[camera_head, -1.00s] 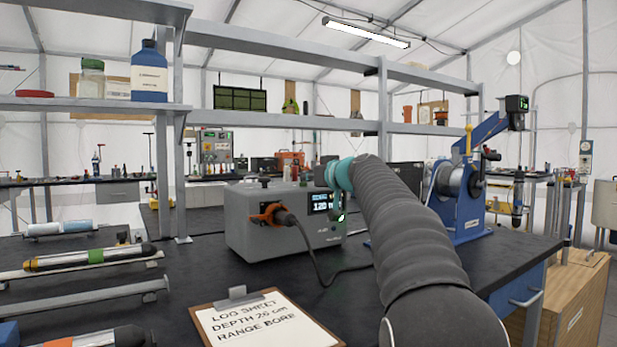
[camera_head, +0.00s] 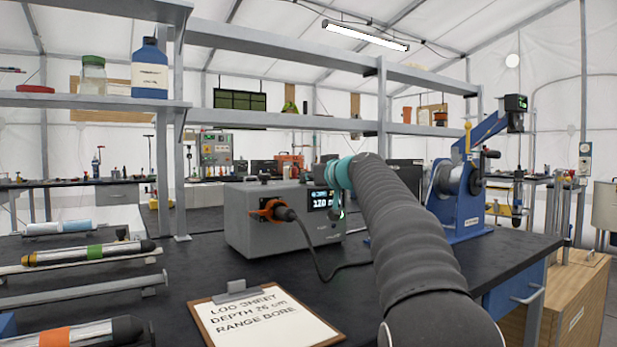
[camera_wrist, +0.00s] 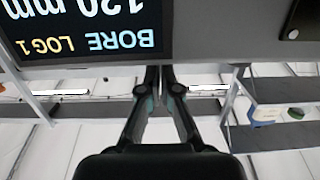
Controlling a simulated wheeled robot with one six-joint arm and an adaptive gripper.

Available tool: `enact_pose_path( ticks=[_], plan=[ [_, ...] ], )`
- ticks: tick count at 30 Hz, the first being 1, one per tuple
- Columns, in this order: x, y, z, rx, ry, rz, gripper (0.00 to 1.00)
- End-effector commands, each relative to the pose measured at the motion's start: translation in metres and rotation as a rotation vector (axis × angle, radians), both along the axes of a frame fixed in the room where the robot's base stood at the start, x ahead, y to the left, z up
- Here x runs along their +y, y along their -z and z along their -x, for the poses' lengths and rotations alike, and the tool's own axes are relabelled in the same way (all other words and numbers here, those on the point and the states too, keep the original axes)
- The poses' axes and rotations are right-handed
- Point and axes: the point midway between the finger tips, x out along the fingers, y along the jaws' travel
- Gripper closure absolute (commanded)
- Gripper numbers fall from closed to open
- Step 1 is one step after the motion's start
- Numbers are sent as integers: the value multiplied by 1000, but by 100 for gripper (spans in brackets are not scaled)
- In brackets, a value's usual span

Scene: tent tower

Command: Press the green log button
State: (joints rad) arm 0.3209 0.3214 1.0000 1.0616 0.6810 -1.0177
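The grey instrument box (camera_head: 265,235) stands on the black bench, with an orange-collared plug and cable in its front. Its dark display (camera_head: 320,200) shows "120" in the head view. In the wrist view the display (camera_wrist: 85,28) appears upside down and reads "BORE LOG 1" and "120 mm". My gripper (camera_wrist: 163,70) has its fingers together and empty, with the tips at the box's front panel. In the head view my gripper (camera_head: 338,214) is small and partly covered by my arm. I cannot make out the green button; the fingertips or arm may hide it.
A clipboard (camera_head: 265,325) lies on the bench front. Core tubes (camera_head: 90,255) lie on racks at the left. A blue winch (camera_head: 460,195) stands at the right. A metal shelf frame (camera_head: 290,122) spans above the box.

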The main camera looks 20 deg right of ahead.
Motion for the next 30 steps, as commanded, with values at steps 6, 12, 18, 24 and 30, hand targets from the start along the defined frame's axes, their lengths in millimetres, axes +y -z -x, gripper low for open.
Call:
enact_pose_path(
  ticks=[6, 12, 18, 24, 30],
  plan=[
    [1, -38, 4, -8, 0, 0, 100],
    [-8, -35, 36, -13, 3, -1, 100],
    [-17, -40, 69, -14, 3, 0, 100],
    [-23, -43, 93, -14, 2, -2, 100],
    [-25, -45, 101, -13, 1, -1, 100]
  ],
)
